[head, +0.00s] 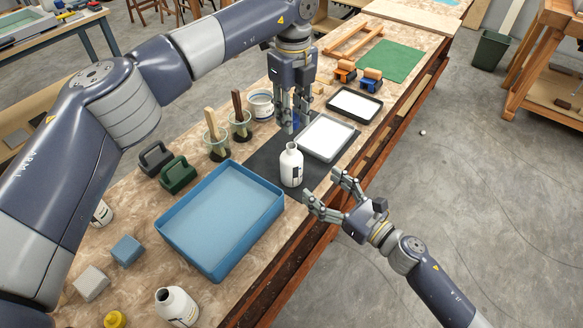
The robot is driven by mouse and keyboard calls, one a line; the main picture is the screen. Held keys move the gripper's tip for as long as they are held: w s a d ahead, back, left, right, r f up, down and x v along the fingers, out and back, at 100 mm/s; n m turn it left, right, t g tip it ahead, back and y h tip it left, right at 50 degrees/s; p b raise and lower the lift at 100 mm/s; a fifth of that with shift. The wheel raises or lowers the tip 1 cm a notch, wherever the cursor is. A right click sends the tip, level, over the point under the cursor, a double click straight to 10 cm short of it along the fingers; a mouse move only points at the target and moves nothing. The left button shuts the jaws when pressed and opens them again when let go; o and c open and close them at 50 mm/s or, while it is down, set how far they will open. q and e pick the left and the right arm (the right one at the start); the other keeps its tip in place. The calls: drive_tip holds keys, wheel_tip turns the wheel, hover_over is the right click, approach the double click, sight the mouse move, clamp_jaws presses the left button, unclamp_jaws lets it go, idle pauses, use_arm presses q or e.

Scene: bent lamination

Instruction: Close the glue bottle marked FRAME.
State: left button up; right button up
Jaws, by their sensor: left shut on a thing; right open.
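A white bottle (291,166) stands upright on a dark mat (265,160); no cap shows on its neck, and its dark label is too small to read. My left gripper (291,126) points down just behind the bottle, shut on a small blue thing (296,118), perhaps a cap, mostly hidden by the fingers. My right gripper (322,186) is open and empty, to the right of the bottle near the table's front edge. Another white bottle (177,308) stands at the bottom, its label unreadable, with a yellow cap (115,319) to its left. A third white bottle (102,213) is partly hidden by my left arm.
A blue tray (218,262) lies left of the mat. A white-filled tray (326,137) sits close to my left gripper, with a black-rimmed tray (355,104) beyond. Right of the table is open floor.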

drive_tip(key=shift+w+a, duration=0.1)
drive_tip(key=x, duration=1.1)
drive_tip(key=shift+w+a, duration=0.25)
drive_tip(key=c, duration=1.6)
use_arm(q)
hover_over(292, 146)
drive_tip(key=shift+f, duration=2.5)
drive_tip(key=shift+f, duration=0.85)
drive_tip(key=shift+f, duration=0.55)
use_arm(e)
clamp_jaws()
